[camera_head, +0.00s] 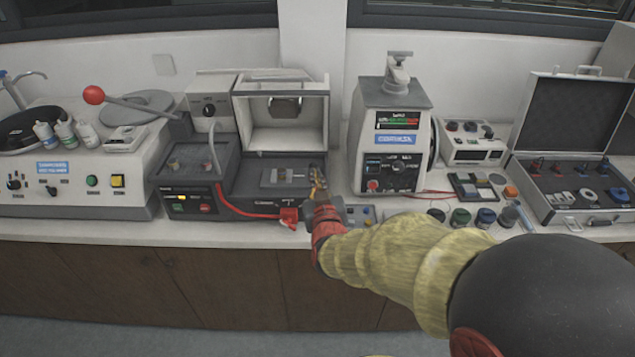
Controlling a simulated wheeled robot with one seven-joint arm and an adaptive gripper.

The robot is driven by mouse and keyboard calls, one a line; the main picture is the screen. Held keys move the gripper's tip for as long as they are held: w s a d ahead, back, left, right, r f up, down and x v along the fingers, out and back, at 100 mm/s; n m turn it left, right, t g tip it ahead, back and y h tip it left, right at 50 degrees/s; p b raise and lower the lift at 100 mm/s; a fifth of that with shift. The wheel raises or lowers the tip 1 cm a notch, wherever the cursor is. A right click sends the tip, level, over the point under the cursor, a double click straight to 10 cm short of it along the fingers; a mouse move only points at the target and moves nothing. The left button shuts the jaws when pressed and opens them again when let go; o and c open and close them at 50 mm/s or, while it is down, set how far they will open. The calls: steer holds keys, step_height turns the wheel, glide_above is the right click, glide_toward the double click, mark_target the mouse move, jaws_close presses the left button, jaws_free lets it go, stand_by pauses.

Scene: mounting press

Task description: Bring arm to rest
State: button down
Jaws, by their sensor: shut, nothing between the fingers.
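My arm reaches from the lower right toward the bench, its yellow sleeve ending in a red and black wrist. My gripper (318,182) is small in view, at the front right of the mounting press (262,180). It is shut, and I see nothing held in it. It looks close to the press's flat plate (285,178), but I cannot tell whether it touches anything. My wrist and arm hide part of the bench edge and the things right behind them.
A polisher (75,190) with a red-knobbed lever (94,95) beside it stands at left. A tester (393,140) stands right of the press, with several small jars (461,217) in front. An open case (570,190) lies at right. The floor before the cabinets (180,285) is clear.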

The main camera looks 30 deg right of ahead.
steer(key=shift+f, duration=0.1)
stand_by(0.3)
steer(key=s+a+f+g+y, duration=0.65)
steer(key=a+f, duration=0.25)
steer(key=f, duration=0.2)
steer(key=s+a+r+n+g, duration=0.1)
steer(key=s+a+r+n, duration=0.1)
steer(key=s+a+r, duration=0.2)
steer(key=s+a+r+n+g, duration=0.1)
steer(key=s+a+r, duration=0.3)
steer(key=s+r, duration=0.7)
steer(key=shift+s+a+r+n+y, duration=0.15)
steer(key=shift+s+n+y, duration=0.25)
steer(key=shift+s, duration=0.1)
steer(key=c, duration=2.6)
jaws_free()
